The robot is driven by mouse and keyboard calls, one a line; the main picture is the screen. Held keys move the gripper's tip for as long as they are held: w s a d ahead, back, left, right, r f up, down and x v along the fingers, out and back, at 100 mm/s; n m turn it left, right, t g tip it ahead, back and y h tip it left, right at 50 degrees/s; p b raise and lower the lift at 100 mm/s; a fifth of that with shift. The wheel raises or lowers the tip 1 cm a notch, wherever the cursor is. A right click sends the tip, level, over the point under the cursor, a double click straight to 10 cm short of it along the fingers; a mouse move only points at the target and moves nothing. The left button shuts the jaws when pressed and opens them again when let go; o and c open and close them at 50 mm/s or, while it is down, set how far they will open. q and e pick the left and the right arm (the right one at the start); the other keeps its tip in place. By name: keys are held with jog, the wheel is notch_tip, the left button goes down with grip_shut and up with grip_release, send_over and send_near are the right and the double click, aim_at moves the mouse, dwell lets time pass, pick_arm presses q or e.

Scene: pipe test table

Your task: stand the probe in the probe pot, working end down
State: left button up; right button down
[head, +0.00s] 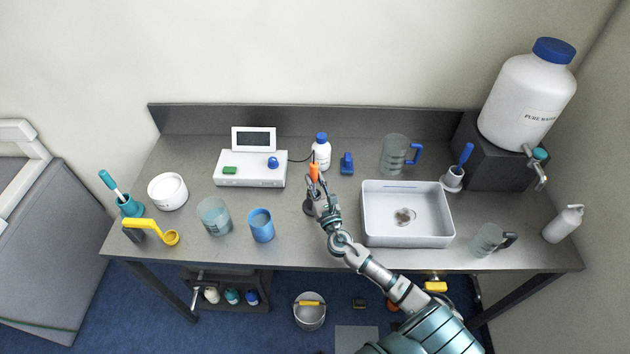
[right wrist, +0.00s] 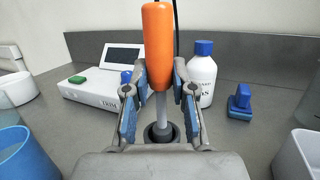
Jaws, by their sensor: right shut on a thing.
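The probe has an orange handle (head: 314,172), a grey stem and a dark cable. In the right wrist view its handle (right wrist: 158,45) is upright, with the stem (right wrist: 161,108) pointing down. My right gripper (head: 317,189) is shut on the probe, and its fingers (right wrist: 160,85) flank the lower handle. The dark probe pot (head: 308,208) stands on the table just below the gripper. In the right wrist view the stem's lower end meets the opening of the pot (right wrist: 161,136); how deep it sits is hidden. My left gripper is not in view.
A white meter box (head: 250,170) stands left of the probe, and a blue-capped white bottle (head: 321,152) is close behind it. A blue cup (head: 261,226) is to the left. A white basin (head: 375,226) is close on the right. The table's front edge is near.

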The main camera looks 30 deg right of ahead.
jog(key=shift+f, duration=0.15)
jog(key=c, duration=0.9)
grip_release()
jog(key=shift+s+a+f, duration=0.1)
jog(key=shift+s, duration=0.15)
jog(key=v, duration=1.1)
jog(key=shift+s, duration=0.25)
